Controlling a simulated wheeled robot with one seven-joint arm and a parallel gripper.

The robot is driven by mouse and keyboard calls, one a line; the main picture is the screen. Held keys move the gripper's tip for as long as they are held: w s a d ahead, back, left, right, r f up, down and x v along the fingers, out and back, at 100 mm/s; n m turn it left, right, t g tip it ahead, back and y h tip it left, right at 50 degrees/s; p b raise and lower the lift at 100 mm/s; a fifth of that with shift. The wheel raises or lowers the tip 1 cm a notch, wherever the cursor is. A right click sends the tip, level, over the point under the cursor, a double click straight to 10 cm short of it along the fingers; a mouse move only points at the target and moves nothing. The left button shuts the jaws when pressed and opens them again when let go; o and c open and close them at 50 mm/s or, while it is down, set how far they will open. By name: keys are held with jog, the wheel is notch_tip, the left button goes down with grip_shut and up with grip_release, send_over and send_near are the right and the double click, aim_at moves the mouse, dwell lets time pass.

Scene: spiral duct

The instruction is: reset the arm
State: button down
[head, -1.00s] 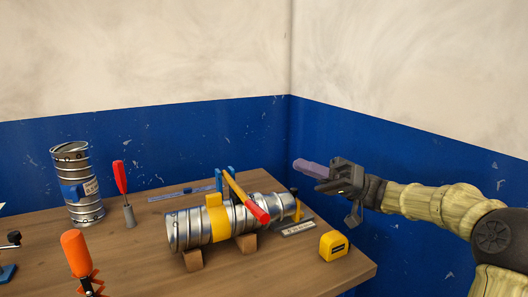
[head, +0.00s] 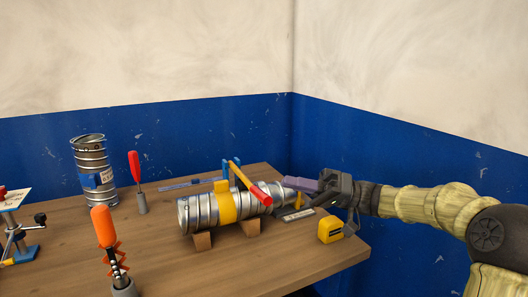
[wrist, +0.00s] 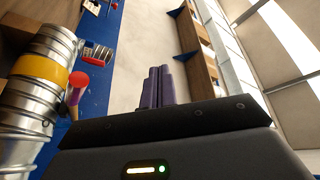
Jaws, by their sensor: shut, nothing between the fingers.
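My gripper (head: 302,184) is at the right of the table in the head view, its purple fingers pointing left, near the right end of the duct. In the wrist view the fingers (wrist: 158,87) are together with nothing between them. The spiral duct (head: 196,212) lies on wooden blocks with a yellow band around it. My gripper's fingers appear close to the duct's right end; whether they touch it I cannot tell. The duct also shows at the left of the wrist view (wrist: 25,100).
A red-and-yellow-handled tool (head: 250,184) leans over the duct. A yellow tape measure (head: 330,230) sits near the table's right edge. An upright duct piece (head: 92,178), a red-handled screwdriver (head: 135,168) and an orange-handled tool (head: 103,228) stand at left. Blue walls close off the back.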

jog(key=s+a+f+m+h, duration=0.25)
jog(key=s+f+h, duration=0.2)
jog(key=f, duration=0.55)
jog(key=s+a+f+m+h, duration=0.2)
jog(key=s+f+m+h, duration=0.15)
jog(key=f+h, duration=0.45)
jog(key=s+d+f+m+t+h, duration=0.35)
jog(key=s+d+f+h, duration=0.6)
jog(key=d+f, duration=0.35)
notch_tip(320, 180, down, 10)
jog(key=r+b, duration=0.1)
jog(key=b, duration=0.9)
notch_tip(320, 180, up, 31)
jog(key=p, duration=3.1)
jog(key=shift+t+y, duration=0.4)
jog(key=shift+t, duration=0.05)
jog(key=shift+d+f, duration=0.1)
